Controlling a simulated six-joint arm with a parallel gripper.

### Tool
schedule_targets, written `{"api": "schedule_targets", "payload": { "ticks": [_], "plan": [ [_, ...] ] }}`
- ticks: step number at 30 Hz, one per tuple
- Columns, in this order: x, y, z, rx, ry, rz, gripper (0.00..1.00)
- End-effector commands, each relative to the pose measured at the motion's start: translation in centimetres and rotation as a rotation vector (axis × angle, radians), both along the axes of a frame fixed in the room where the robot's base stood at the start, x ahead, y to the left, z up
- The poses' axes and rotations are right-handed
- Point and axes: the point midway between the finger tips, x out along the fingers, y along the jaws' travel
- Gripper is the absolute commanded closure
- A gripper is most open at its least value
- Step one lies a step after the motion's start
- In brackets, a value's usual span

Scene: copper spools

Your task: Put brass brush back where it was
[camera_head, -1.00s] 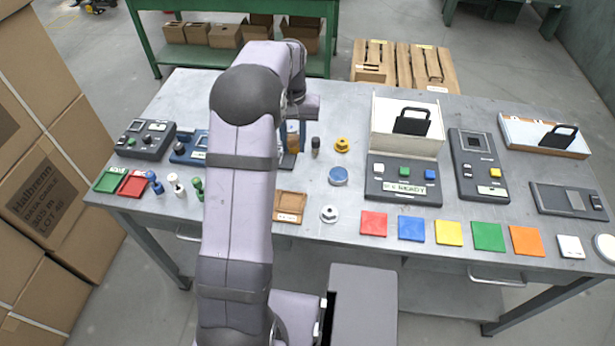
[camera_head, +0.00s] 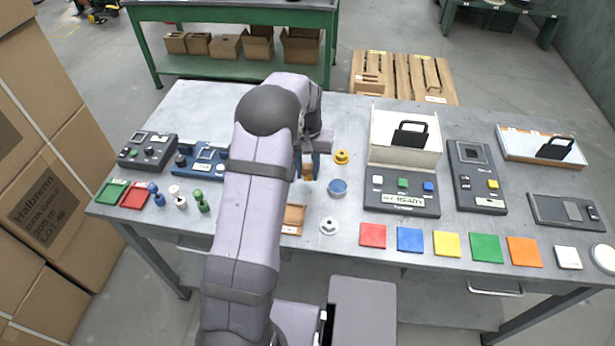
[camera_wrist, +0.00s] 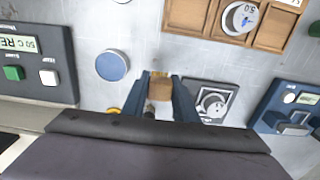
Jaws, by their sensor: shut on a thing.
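My gripper (camera_head: 307,168) is over the middle of the table, its blue fingers pointing down. It is shut on a tan, wood-coloured block, which I take to be the brass brush (camera_head: 308,172). In the wrist view, the brush (camera_wrist: 160,84) sits between the two blue fingertips (camera_wrist: 163,92).
A compartmented wooden tray (camera_wrist: 203,14) holds a round metal piece (camera_wrist: 240,18). A blue disc (camera_head: 337,186), yellow knob (camera_head: 341,157) and white round piece (camera_head: 328,225) lie nearby. A grey panel (camera_head: 402,199) stands right, a blue device (camera_wrist: 285,105) left.

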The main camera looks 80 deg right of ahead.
Motion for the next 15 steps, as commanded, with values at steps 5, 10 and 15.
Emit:
{"api": "schedule_targets", "payload": {
  "ticks": [5, 10, 15],
  "plan": [
    [0.0, 0.1, -0.6, 0.003, 0.0, 0.0, 0.95],
    [0.0, 0.1, -2.6, 0.004, 0.0, 0.0, 0.95],
    [0.0, 0.0, -3.7, 0.001, 0.0, 0.0, 0.95]
  ]
}}
